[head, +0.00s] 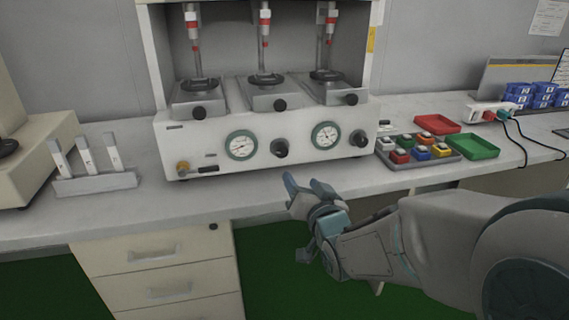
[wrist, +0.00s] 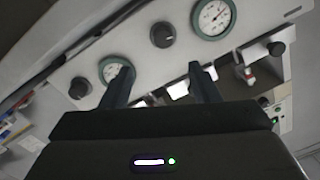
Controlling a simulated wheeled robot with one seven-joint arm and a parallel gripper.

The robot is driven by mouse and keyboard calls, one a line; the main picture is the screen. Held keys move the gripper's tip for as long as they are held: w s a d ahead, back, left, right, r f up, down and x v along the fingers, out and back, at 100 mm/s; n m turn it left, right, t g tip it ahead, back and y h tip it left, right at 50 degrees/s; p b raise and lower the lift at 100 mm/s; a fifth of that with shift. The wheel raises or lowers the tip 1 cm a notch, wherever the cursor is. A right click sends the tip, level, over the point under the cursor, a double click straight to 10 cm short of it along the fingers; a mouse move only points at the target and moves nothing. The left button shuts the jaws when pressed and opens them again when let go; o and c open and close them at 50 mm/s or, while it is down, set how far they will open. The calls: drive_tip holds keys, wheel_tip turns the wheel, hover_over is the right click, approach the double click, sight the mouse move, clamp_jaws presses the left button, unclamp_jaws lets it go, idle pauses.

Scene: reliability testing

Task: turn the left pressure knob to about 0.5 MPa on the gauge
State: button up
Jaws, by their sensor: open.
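The left pressure knob (head: 280,148) is a dark round knob on the white front panel, just right of the left gauge (head: 241,145). The gauge has a green rim and a white dial; its reading is too small to tell. In the wrist view, which is turned over, the left knob (wrist: 163,35) and left gauge (wrist: 213,18) are beyond the fingertips. My gripper (head: 304,187) is open and empty, in front of and below the panel, apart from the knob.
A right gauge (head: 326,135) and right knob (head: 358,139) sit beside the left pair. A grey tray of coloured blocks (head: 418,149) stands right of the machine, with a red tray (head: 437,124) and green tray (head: 473,147). A rack (head: 95,183) stands left.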

sight(283, 153)
drive_tip(key=w+p, duration=0.1)
drive_tip(key=p, duration=0.2)
drive_tip(key=w+a+p, duration=0.1)
drive_tip(key=p, duration=0.3)
drive_tip(key=shift+r, duration=0.3)
drive_tip(key=shift+p, duration=0.45)
drive_tip(key=p, duration=0.4)
drive_tip(key=shift+w+a+f+p, duration=0.1)
drive_tip(key=shift+w+p, duration=0.2)
drive_tip(key=x, duration=1.1)
drive_tip(key=c, duration=1)
